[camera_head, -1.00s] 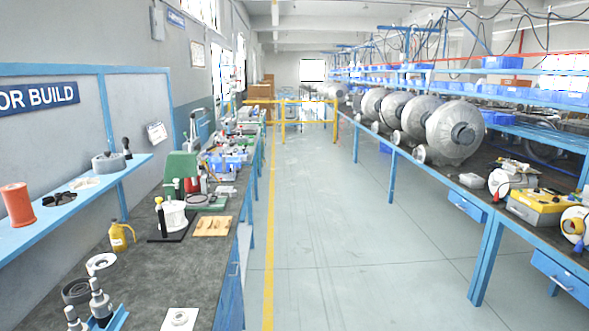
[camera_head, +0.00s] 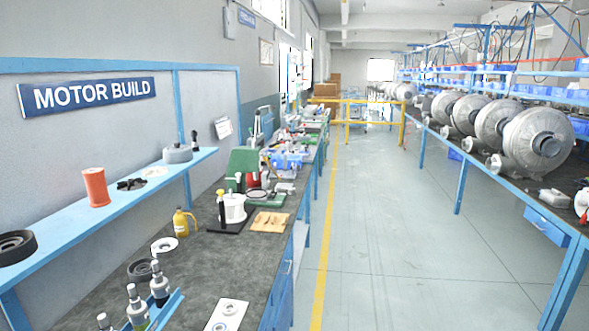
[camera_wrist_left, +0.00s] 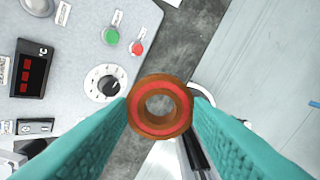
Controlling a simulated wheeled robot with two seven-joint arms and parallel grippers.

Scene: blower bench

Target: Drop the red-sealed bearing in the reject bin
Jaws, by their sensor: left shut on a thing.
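The red-sealed bearing (camera_wrist_left: 160,128) is in the left wrist view, a brownish ring with a red band around a central hole. My left gripper (camera_wrist_left: 161,106) is shut on it, with one teal finger at each side. Through and around the bearing I see a grey control panel and bench below. Neither gripper shows in the head view, and my right gripper is in no view. I cannot make out a reject bin in either view.
The control panel (camera_wrist_left: 75,75) has buttons, a dial and a red display. In the head view, the left bench (camera_head: 215,255) holds a yellow can (camera_head: 182,222), bottles and a white plate (camera_head: 222,318). A shelf (camera_head: 125,205) runs above it. The aisle floor (camera_head: 390,235) is clear.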

